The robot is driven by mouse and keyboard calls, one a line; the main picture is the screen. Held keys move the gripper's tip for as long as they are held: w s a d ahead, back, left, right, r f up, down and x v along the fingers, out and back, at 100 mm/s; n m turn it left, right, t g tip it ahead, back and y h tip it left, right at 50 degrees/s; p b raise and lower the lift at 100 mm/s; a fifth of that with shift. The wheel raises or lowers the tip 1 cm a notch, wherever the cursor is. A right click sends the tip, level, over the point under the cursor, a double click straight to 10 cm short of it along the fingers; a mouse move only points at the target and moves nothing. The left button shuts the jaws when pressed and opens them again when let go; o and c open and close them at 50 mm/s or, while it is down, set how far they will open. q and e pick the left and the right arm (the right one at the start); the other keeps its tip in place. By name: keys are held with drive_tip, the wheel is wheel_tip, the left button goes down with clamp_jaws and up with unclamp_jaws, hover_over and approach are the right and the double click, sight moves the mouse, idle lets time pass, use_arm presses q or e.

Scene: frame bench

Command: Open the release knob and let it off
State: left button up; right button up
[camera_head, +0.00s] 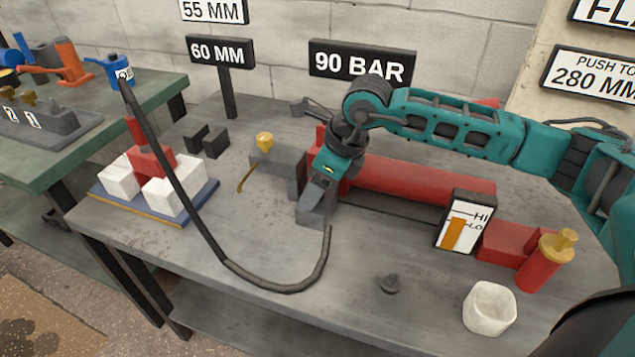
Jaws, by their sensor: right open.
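A yellow knob (264,140) sits on a grey block (280,160) at the left end of a long red cylinder (420,180) on the bench. A brass knob (558,244) tops a short red post (540,270) at the right end. The picture does not label either as the release knob. My right gripper (313,208) points down in front of the grey block, right of the yellow knob and apart from it. It is open and I see nothing held in it; its fingers partly hide the block and cylinder end. My left gripper is out of view.
A black hose (215,240) curves across the bench towards my right gripper. White blocks (175,196) stand on a blue tray (205,198) at the left.

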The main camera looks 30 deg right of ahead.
drive_tip(key=shift+c, duration=0.3)
drive_tip(key=c, duration=1)
